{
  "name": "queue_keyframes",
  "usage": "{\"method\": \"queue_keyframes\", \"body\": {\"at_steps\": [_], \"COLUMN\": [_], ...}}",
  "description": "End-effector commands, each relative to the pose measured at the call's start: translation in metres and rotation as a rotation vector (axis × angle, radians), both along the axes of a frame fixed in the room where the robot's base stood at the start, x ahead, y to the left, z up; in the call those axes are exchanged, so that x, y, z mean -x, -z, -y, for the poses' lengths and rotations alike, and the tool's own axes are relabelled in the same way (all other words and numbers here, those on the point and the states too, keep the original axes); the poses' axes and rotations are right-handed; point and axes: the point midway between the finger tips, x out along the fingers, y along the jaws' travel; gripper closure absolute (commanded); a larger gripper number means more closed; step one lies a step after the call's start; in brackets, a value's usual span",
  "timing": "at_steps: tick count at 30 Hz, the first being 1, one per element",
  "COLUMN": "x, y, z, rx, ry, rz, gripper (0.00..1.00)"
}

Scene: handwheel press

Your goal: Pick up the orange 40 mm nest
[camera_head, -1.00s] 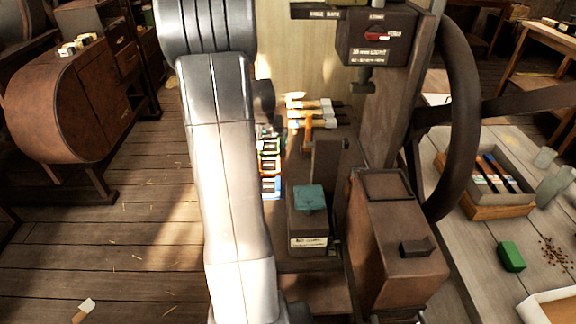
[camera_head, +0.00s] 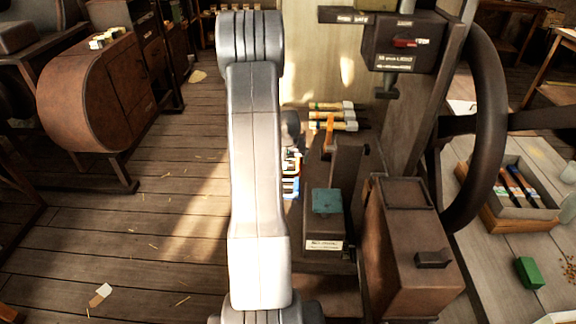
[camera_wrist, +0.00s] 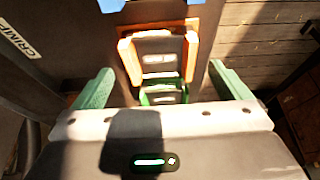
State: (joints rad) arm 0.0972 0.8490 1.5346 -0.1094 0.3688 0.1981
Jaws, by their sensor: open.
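In the wrist view, the orange nest (camera_wrist: 190,56) is a squarish frame with a grey middle, in the upper centre. My gripper (camera_wrist: 160,69) is open, with one green finger on each side of the picture. The nest appears between and beyond the fingers, with visible gaps on both sides and nothing held. A green nest (camera_wrist: 163,97) shows just below it, nearer the palm. In the head view, my arm hides the gripper and most of the nest row. Only a blue-edged nest (camera_head: 290,187) and slivers of others show beside the arm.
A blue part (camera_wrist: 111,5) lies beyond the orange nest. In the head view, the press with its handwheel (camera_head: 490,130) stands right of my arm. A teal pad (camera_head: 327,201) sits on a dark block near the nests. Wooden floor (camera_head: 150,220) is open at left.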

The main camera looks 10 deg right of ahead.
Motion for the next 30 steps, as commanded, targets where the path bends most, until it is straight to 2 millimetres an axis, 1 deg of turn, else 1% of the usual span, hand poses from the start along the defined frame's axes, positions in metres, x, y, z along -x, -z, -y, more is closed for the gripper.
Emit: {"method": "queue_keyframes", "body": {"at_steps": [3, 6, 14, 15, 17, 18, 23, 24, 30], "x": [-0.004, -0.007, -0.007, -0.007, -0.007, -0.007, -0.007, -0.008, -0.008], "y": [0.012, 0.017, 0.018, 0.018, 0.018, 0.018, 0.018, 0.017, 0.017], "z": [0.001, 0.001, 0.001, 0.001, 0.001, 0.001, 0.001, 0.001, 0.001], "rx": [0.000, 0.000, -0.001, -0.001, -0.001, -0.001, -0.001, 0.000, 0.000], "ry": [-0.001, -0.001, -0.001, -0.001, -0.001, -0.001, -0.001, -0.001, -0.001], "rz": [-0.003, 0.000, 0.000, 0.000, 0.000, 0.000, 0.000, 0.001, 0.002], "gripper": [0.04, 0.04, 0.04, 0.11, 0.23, 0.31, 0.63, 0.66, 0.66]}}
